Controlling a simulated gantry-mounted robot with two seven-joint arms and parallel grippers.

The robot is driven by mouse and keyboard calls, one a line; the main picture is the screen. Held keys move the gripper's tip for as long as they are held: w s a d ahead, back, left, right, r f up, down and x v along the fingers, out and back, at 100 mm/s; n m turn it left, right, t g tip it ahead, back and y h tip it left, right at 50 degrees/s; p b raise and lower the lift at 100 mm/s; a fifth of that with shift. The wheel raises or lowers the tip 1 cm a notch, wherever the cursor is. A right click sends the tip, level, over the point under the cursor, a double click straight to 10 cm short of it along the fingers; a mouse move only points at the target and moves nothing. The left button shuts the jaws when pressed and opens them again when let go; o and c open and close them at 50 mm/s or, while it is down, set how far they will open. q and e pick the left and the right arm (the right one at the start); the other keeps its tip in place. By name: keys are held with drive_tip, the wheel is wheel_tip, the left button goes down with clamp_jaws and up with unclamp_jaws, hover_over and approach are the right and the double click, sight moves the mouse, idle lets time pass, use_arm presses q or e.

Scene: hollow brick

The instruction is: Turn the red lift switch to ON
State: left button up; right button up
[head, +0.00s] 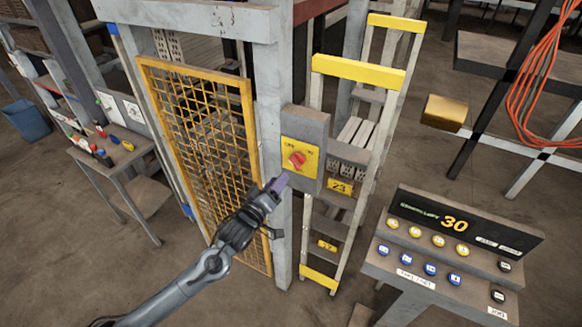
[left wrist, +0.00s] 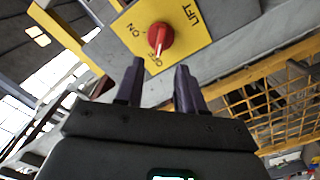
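The red lift switch (head: 295,159) is a round knob on a yellow plate (head: 309,147) on a grey box (head: 309,120). In the left wrist view the red knob (left wrist: 160,38) shows ahead, with ON, OFF and LIFT lettering on the yellow plate (left wrist: 183,48). Its pointer lies by the OFF lettering. My left gripper (head: 279,183) is just below and left of the knob in the head view. In the left wrist view its two dark fingers (left wrist: 160,72) are apart with nothing between them, short of the knob. My right gripper is not in view.
A yellow mesh gate (head: 207,150) stands left of the switch post. A ladder with yellow steps (head: 357,71) stands just right of the box. A button console (head: 440,250) reading 30 is at the lower right. A small table (head: 120,158) with small items is at the left.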

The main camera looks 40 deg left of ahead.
sight(292, 164)
use_arm(q)
drive_tip(key=w, duration=0.2)
drive_tip(key=w+a+p, duration=0.1)
drive_tip(key=w, duration=0.4)
drive_tip(key=shift+w+a, duration=0.25)
drive_tip(key=shift+w, duration=0.15)
clamp_jaws()
